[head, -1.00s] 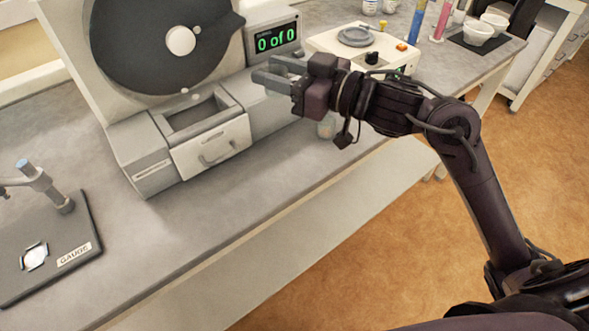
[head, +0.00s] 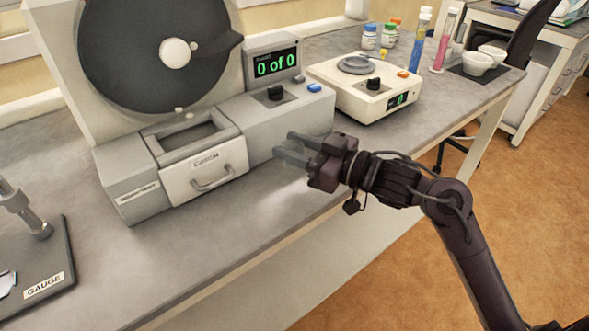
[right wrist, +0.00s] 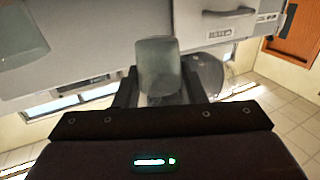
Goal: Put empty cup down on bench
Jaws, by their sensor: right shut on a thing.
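My right gripper (head: 288,148) is over the bench (head: 235,222), in front of the grey machine and close to the bench's front edge. In the right wrist view a pale, see-through cup (right wrist: 158,64) sits between the two fingers, which are shut on it. It looks empty, but its inside does not show clearly. In the head view I cannot make out the cup at the fingers, nor whether it touches the bench. My left gripper is not in view.
The grey machine (head: 270,122) with a handled drawer (head: 204,174) stands behind the gripper. A white balance-like device (head: 350,98) is behind right. A gauge plate (head: 45,265) lies at left. Bare bench lies in front of the drawer. Another translucent shape (right wrist: 20,36) shows in the wrist view.

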